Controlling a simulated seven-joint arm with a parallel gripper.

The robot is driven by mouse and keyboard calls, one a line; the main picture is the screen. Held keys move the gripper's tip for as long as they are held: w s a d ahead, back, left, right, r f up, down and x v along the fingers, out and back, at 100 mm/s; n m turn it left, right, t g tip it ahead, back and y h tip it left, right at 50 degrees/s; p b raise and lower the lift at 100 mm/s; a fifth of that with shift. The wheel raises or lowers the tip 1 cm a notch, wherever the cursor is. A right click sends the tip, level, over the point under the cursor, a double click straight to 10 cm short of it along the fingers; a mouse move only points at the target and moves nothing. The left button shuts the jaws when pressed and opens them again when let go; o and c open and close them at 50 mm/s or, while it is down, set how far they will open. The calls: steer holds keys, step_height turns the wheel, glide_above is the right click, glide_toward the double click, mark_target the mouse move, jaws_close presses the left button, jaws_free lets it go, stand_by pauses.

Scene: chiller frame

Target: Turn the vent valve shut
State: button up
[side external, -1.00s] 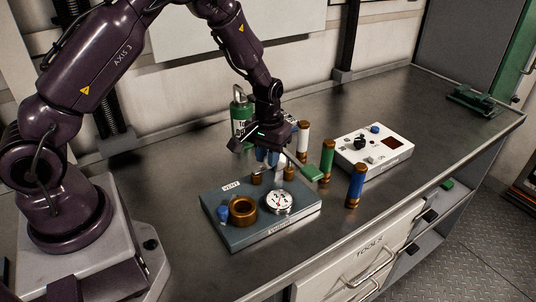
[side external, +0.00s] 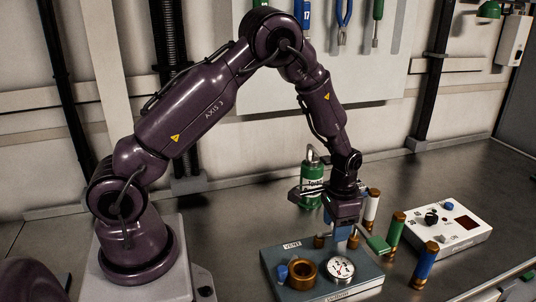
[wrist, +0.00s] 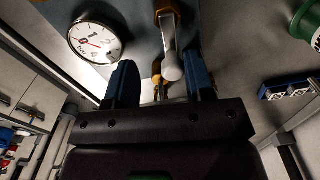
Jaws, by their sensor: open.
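The blue-grey panel (side external: 300,292) with a VENT label (side external: 292,245) lies on the bench below my gripper (side external: 341,232). Small brass fittings (side external: 354,241) show at its back edge, partly hidden by the gripper. In the wrist view, a pale lever with a rounded end (wrist: 172,68) comes off a brass fitting (wrist: 166,8). My gripper (wrist: 160,82) is open, its two blue fingers on either side of the lever with gaps showing. Whether the fingers touch it lower down is hidden. A round white dial gauge (side external: 340,269) sits on the panel and shows in the wrist view (wrist: 95,42).
A brass ring (side external: 303,272) and blue knob (side external: 282,272) are on the panel's left. A green canister (side external: 312,186) stands behind. White (side external: 371,205), green (side external: 395,235) and blue (side external: 425,262) cylinders stand right, before a white control box (side external: 458,224).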

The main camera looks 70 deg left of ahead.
steer(key=m, duration=0.2)
steer(key=s+d+m, duration=0.1)
steer(key=m, duration=0.1)
steer(key=shift+d+m, duration=0.1)
steer(key=shift+m, duration=0.2)
step_height(320, 180, up, 13)
steer(key=s+d+r+n+t, duration=0.1)
steer(key=s+r+n, duration=0.2)
steer(key=s+r, duration=0.2)
steer(key=s+d+r+n+t, duration=0.1)
steer(key=s+r, duration=0.4)
steer(key=s, duration=0.7)
steer(key=shift+s+d+r+n+t, duration=0.25)
steer(key=shift+d+n+t, duration=0.2)
steer(key=shift+n, duration=0.65)
steer(key=shift+f, duration=0.1)
